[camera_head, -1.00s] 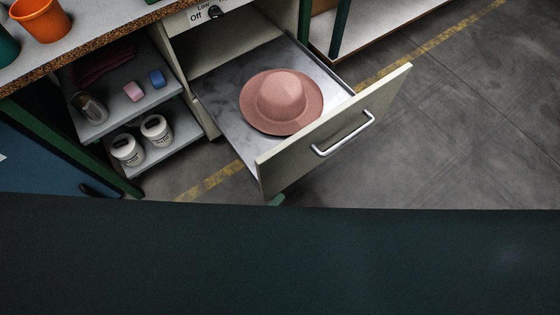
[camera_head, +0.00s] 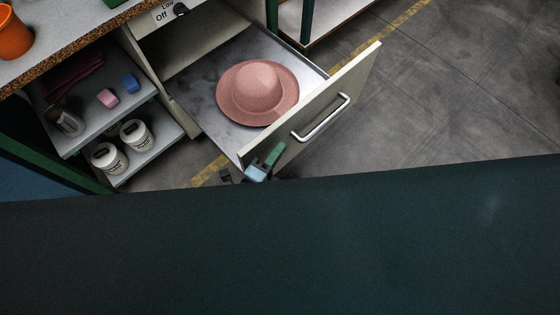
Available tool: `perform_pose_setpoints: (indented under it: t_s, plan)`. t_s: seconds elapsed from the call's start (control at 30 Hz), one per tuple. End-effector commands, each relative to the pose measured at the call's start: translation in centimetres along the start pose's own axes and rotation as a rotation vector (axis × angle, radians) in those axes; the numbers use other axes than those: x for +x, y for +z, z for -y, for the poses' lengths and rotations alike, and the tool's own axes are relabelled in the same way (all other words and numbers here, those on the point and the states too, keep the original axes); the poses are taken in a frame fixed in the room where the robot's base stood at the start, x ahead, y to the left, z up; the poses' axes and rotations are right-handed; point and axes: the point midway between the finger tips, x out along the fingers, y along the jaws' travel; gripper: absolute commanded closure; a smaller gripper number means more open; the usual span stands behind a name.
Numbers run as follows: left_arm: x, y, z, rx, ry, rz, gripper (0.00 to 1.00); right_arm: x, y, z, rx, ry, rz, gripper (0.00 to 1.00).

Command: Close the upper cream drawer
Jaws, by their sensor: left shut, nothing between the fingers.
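The upper cream drawer (camera_head: 345,95) is pulled open from the cabinet, its cream front facing the lower right with a silver bar handle (camera_head: 322,119). A pink brimmed hat (camera_head: 258,88) lies on the drawer's grey metal bottom. My left gripper (camera_head: 270,158) is shut and empty, at the lower left end of the drawer front, below and left of the handle. Whether it touches the front I cannot tell. Part of it is hidden behind the dark shape along the bottom of the view. My right gripper is not in view.
Left of the drawer are open shelves with two white jars (camera_head: 136,134), a pink block (camera_head: 107,97) and a blue block (camera_head: 130,83). An orange pot (camera_head: 13,36) stands on the worktop. A control dial (camera_head: 180,9) sits above the drawer. The floor at right is clear.

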Motion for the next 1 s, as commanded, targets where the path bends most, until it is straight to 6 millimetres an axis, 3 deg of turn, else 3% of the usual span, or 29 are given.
perform_pose_setpoints:
  t_s: [0.13, 0.67, 0.87, 1.0]
  plan:
    - [0.2, 1.0, 0.0, 0.001, 0.001, 0.0, 1.0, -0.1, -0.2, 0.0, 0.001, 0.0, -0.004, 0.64]
    - [0.3, 1.6, -0.1, 0.001, 0.001, 0.001, 1.0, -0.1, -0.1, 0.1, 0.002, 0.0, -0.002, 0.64]
    - [0.9, 4.0, -0.1, 0.004, 0.001, 0.002, 1.0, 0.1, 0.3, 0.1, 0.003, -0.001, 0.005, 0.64]
    - [1.6, 7.0, -0.1, 0.006, 0.001, 0.003, 1.0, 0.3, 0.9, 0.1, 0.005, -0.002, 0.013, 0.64]
